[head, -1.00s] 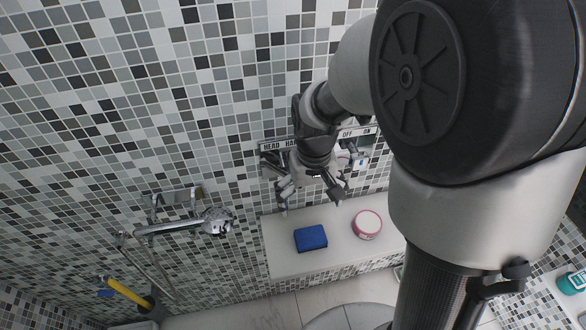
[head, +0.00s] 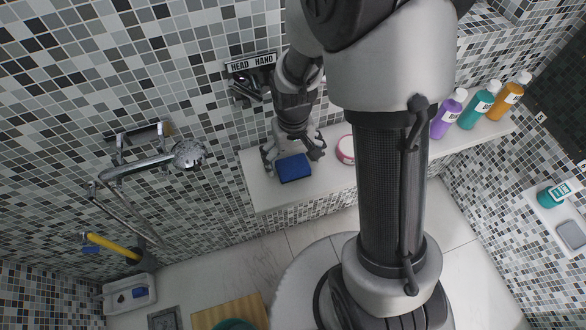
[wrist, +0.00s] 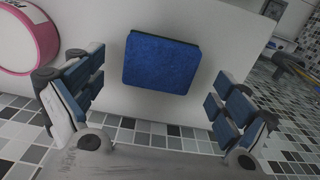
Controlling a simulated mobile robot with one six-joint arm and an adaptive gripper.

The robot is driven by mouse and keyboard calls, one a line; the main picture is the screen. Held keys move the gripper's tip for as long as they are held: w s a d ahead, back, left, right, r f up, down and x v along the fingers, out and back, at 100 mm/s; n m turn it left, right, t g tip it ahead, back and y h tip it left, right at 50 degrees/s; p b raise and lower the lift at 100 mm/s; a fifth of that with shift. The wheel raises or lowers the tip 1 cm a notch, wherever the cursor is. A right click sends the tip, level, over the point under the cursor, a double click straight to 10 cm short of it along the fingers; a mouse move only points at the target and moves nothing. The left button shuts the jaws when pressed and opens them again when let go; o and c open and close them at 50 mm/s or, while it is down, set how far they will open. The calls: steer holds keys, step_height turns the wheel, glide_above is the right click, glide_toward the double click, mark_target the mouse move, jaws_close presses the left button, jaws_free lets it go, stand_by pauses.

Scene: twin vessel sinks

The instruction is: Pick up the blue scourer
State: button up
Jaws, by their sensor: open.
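The blue scourer (head: 293,168) lies flat on the white ledge below the tiled wall. In the wrist view the scourer (wrist: 161,63) is centred between the fingers, a little ahead of them. My gripper (head: 292,158) is just above and around the scourer's place on the ledge, with a finger to either side. In the wrist view my gripper (wrist: 155,92) is open and empty, and neither finger visibly touches the scourer.
The white ledge (head: 262,191) also holds a pink-rimmed round tub (head: 345,150), beside the scourer. Several bottles, including a purple bottle (head: 448,114), stand farther right. A chrome shower fitting (head: 187,154) juts from the wall at left.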

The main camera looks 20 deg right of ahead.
mark_target(293, 168)
step_height(293, 168, down, 2)
steer(key=shift+f+b, duration=0.2)
steer(key=shift+b, duration=0.1)
steer(key=shift+r, duration=0.1)
steer(key=shift+c, duration=0.4)
steer(key=c, duration=0.8)
